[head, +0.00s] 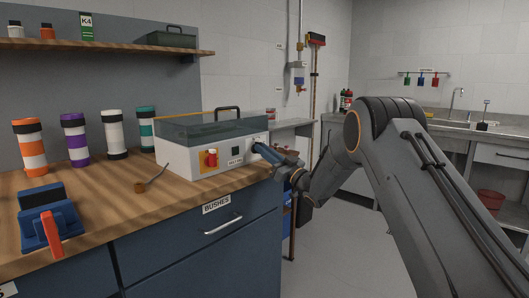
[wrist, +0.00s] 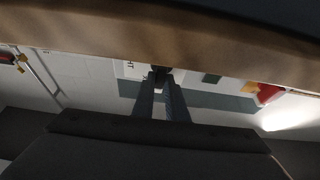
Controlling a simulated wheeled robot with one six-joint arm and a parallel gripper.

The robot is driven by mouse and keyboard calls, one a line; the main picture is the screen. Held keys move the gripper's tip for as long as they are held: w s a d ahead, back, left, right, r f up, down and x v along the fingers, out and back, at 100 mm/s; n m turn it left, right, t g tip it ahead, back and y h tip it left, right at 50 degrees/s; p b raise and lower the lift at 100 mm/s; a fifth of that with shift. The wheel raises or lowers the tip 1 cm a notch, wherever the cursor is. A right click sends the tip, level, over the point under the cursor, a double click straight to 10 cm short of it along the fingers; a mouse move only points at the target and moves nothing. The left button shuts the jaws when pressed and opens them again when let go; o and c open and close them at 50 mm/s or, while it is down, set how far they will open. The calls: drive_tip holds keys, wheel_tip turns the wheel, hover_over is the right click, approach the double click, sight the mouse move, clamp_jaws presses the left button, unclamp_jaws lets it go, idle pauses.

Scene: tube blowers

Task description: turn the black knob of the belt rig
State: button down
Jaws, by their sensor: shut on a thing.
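The belt rig (head: 178,158) is a white box with a clear greenish cover and a dark handle on top. It stands at the right end of the wooden bench. In the head view my gripper (head: 263,151) is at the right end of the rig's front panel, and it hides the knob. In the wrist view the rig appears upside down. There my gripper (wrist: 161,82) has both fingers closed around the small black knob (wrist: 159,71) on the white panel. Most of the knob is hidden between the fingertips.
A red switch on a yellow plate (head: 209,160) and a dark green button (head: 235,152) sit left of my gripper on the same panel. A small brush-like tool (head: 148,182) lies before the rig. Several banded tubes (head: 114,134) and a blue clamp (head: 47,222) stand further left.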

drive_tip(key=c, duration=1.8)
unclamp_jaws()
drive_tip(key=shift+o, duration=0.2)
drive_tip(key=shift+s, duration=0.1)
drive_tip(key=v, duration=0.7)
drive_tip(key=shift+s+d, duration=0.15)
drive_tip(key=shift+d, duration=0.15)
